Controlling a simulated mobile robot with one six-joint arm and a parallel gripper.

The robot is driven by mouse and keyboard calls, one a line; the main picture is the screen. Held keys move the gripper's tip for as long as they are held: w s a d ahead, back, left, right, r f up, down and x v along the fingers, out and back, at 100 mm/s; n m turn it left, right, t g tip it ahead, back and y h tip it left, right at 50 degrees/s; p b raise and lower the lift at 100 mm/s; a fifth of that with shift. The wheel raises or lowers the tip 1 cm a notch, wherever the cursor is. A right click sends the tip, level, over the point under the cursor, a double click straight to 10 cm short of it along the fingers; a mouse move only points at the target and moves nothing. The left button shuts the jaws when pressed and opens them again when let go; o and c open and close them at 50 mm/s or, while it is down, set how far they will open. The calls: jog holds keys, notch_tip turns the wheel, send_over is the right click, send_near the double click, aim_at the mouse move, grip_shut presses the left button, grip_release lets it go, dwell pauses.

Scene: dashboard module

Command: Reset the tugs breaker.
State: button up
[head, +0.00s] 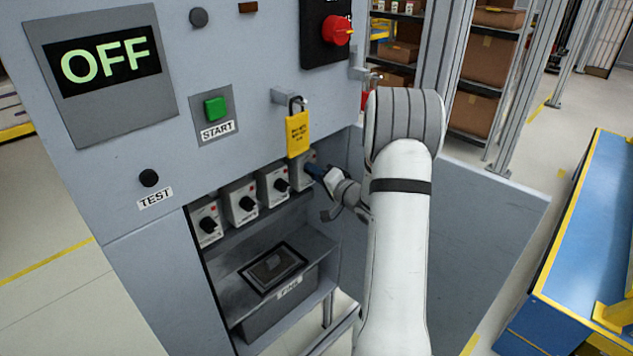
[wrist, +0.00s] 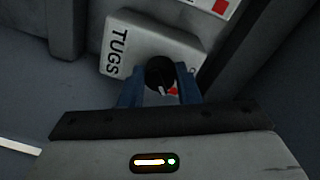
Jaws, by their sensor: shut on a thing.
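The tugs breaker (wrist: 135,45) is a pale box with a "TUGS" label, a round black knob (wrist: 160,70) and red marks beside the knob. In the head view it is the rightmost breaker (head: 299,183) in the row, partly hidden by my gripper. My gripper (wrist: 159,85) has its blue fingers on either side of the knob and is shut on it. In the head view my gripper (head: 316,171) reaches in from the right at the breaker's front. A white line on the knob points down towards my gripper in the wrist view.
Several similar breakers (head: 241,203) stand to the left. A yellow tag and padlock (head: 298,134) hang just above my gripper. A bin (head: 280,310) sits below the breakers.

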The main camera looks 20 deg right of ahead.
jog(key=m+b, duration=0.3)
jog(key=m, duration=0.4)
jog(key=shift+b, duration=0.3)
jog(key=shift+m+g, duration=0.3)
jog(key=shift+m, duration=0.1)
jog(key=o, duration=1)
jog(key=shift+r, duration=0.1)
jog(key=shift+c, duration=0.2)
jog(key=v, duration=0.7)
jog(key=shift+s+d, duration=0.25)
jog(key=shift+s, duration=0.1)
